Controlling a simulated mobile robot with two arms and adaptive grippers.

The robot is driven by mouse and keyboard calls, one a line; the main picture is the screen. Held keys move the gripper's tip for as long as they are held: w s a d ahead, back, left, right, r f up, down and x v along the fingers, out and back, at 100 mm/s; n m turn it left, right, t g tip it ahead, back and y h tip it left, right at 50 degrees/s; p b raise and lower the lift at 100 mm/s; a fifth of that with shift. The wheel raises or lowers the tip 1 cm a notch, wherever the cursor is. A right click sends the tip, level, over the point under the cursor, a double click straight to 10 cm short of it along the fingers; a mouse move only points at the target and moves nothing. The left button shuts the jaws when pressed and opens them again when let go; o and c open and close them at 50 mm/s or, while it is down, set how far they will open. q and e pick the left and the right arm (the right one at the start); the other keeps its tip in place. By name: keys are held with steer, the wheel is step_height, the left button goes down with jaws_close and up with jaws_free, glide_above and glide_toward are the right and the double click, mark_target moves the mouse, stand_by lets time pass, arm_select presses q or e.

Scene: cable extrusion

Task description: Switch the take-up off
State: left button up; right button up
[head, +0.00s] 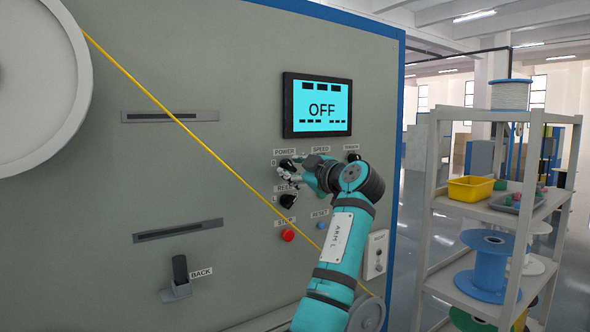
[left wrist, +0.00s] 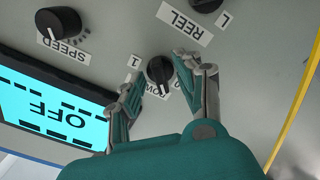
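The grey take-up panel (head: 215,180) fills the left of the head view. Its screen (head: 321,105) reads OFF; it also shows upside down in the left wrist view (left wrist: 58,112). The black POWER knob (head: 287,164) is below the screen, partly covered by my gripper. In the left wrist view the knob (left wrist: 160,70) shows between the fingers, with marks 1 and 0 at its sides. My left gripper (head: 291,173) is open, its fingers (left wrist: 158,82) on either side of the knob; contact cannot be told. My right gripper is not in view.
The REEL knob (head: 287,201) and red STOP button (head: 288,235) sit just below, the blue button (head: 321,225) to the right. The SPEED knob (left wrist: 58,23) is close by. A yellow cable (head: 190,131) crosses the panel. A shelf (head: 432,195) with spools stands right.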

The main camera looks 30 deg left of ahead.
arm_select(q)
steer(key=v, duration=1.2)
steer(key=shift+w+f, duration=0.1)
